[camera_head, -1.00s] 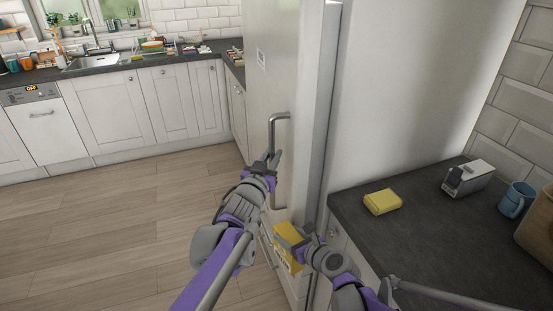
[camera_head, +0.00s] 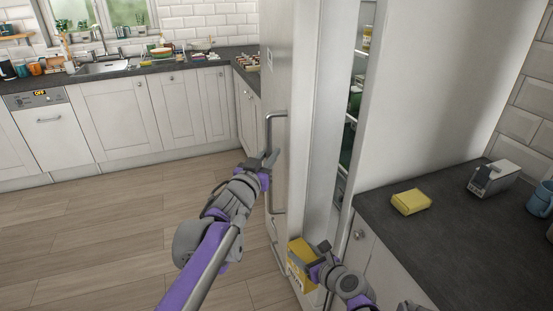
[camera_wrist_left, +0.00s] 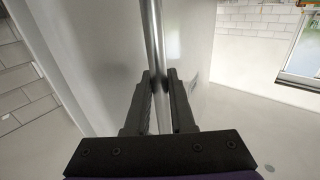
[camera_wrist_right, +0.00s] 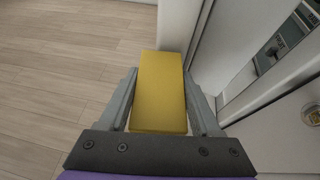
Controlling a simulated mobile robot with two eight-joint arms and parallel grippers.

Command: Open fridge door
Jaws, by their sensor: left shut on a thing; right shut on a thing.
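The fridge door (camera_head: 322,140) stands ajar, with a gap at its right edge showing shelves and items inside the fridge (camera_head: 353,100). A long metal handle (camera_head: 270,130) runs down the door's front, and it also shows in the left wrist view (camera_wrist_left: 154,40). My left gripper (camera_head: 268,160) is shut around this handle, one finger on each side. My right gripper (camera_head: 318,262) is shut on a yellow box (camera_head: 301,254) in front of the fridge's lower part. The box fills the jaws in the right wrist view (camera_wrist_right: 158,92).
A slate counter (camera_head: 440,235) at right holds a yellow packet (camera_head: 410,201), a grey-white appliance (camera_head: 494,178) and a blue mug (camera_head: 540,200). White cabinets (camera_head: 120,115) line the back. The wooden floor (camera_head: 110,230) at left is clear.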

